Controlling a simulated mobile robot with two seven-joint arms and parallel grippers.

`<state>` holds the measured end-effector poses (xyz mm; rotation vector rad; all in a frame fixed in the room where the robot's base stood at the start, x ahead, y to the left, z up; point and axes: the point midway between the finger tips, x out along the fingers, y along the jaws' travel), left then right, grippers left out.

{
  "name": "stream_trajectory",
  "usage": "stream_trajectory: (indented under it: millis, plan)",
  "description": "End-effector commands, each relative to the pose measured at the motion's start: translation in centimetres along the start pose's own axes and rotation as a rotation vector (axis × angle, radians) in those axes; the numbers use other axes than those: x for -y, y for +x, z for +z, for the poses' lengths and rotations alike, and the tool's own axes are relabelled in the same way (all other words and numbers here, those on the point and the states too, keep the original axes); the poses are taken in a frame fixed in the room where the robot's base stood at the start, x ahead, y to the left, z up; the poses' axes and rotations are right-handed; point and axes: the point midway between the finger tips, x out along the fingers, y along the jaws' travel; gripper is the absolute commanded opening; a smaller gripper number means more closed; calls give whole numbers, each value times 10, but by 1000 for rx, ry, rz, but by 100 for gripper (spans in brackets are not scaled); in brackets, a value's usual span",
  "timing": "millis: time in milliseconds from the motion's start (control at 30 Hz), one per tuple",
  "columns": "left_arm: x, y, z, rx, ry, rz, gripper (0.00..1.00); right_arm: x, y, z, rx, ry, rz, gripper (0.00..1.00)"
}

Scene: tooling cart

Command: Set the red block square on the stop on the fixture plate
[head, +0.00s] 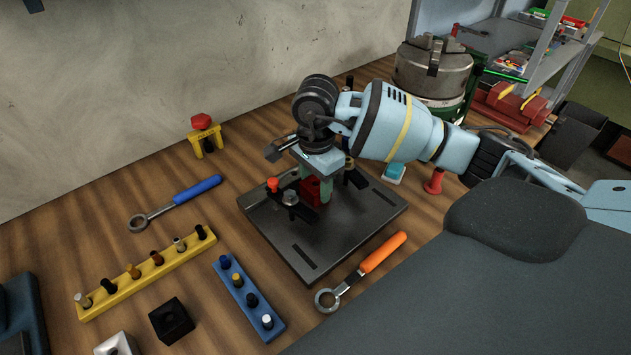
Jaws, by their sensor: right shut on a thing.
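The dark fixture plate (352,232) lies flat on the wooden bench in the middle of the view. My right gripper (315,187) points down over the plate, with its greenish fingers shut on the red block (309,190). The block is low over the plate, close behind a black clamp (294,205) with an orange knob. I cannot tell whether the block touches the plate. The gripper and clamp hide part of the block, and I cannot make out the stop clearly. My left gripper is not in view.
An orange-handled wrench (366,268) lies by the plate's front right edge. A blue-handled wrench (178,200), a yellow peg rack (150,272) and a blue peg rack (247,297) lie left. A chuck (433,70) stands behind. Bare bench shows left of the plate.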

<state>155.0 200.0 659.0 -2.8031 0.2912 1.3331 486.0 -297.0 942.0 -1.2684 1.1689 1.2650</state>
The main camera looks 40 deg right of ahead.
Motion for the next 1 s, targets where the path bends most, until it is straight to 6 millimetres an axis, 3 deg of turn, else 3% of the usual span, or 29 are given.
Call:
stream_trajectory:
  millis: [400,433,600,933,1000]
  plan:
    - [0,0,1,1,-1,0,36,0,2,0,0,0,3,16]
    - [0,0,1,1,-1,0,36,0,2,0,0,0,3,48]
    - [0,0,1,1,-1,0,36,0,2,0,0,0,3,70]
    - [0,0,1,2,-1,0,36,-1,4,0,0,0,5,71]
    - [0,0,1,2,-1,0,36,-1,4,0,0,0,5,80]
